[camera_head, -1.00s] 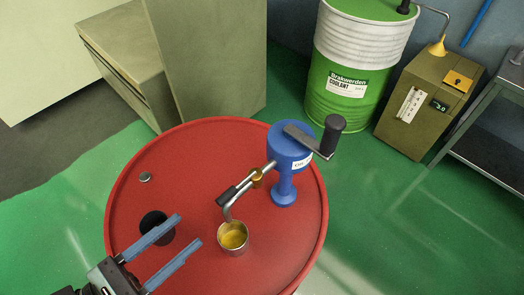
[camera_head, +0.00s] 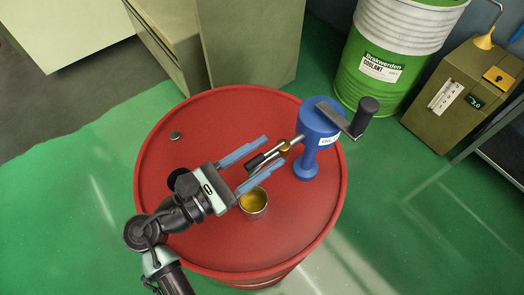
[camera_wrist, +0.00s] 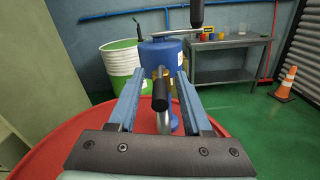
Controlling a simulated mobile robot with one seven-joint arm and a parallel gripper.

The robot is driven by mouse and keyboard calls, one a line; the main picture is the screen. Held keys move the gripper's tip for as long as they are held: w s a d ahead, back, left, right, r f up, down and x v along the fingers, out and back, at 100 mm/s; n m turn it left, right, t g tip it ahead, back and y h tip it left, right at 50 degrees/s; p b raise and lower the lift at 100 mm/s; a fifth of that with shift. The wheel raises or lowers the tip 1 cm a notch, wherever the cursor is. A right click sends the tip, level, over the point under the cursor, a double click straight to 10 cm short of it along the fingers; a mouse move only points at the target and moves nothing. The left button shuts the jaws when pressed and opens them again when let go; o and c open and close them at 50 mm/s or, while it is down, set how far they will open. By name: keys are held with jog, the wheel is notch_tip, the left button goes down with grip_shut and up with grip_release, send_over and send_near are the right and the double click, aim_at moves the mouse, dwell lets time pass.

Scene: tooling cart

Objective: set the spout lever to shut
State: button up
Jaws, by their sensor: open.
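The spout lever, with a black grip (camera_head: 257,161), extends from the brass valve (camera_head: 285,146) and lies roughly along the metal spout. The grip also shows in the wrist view (camera_wrist: 160,94), end-on in the middle. The blue pump (camera_head: 318,122) stands upright on the red drum (camera_head: 210,115) behind the valve. My gripper (camera_head: 273,151) is open, with one blue finger on each side of the grip. In the wrist view both fingers appear apart from it. The metal spout (camera_wrist: 164,121) bends down below the grip. A cup of yellow liquid (camera_head: 254,203) sits below, partly behind my gripper.
The pump's crank with a black handle (camera_head: 363,118) sticks out high on the right. A small round cap (camera_head: 175,136) lies on the drum's left. A green and white coolant drum (camera_head: 395,60) and olive box (camera_head: 460,98) stand behind. The drum top's front right is clear.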

grip_shut()
dwell(1.4)
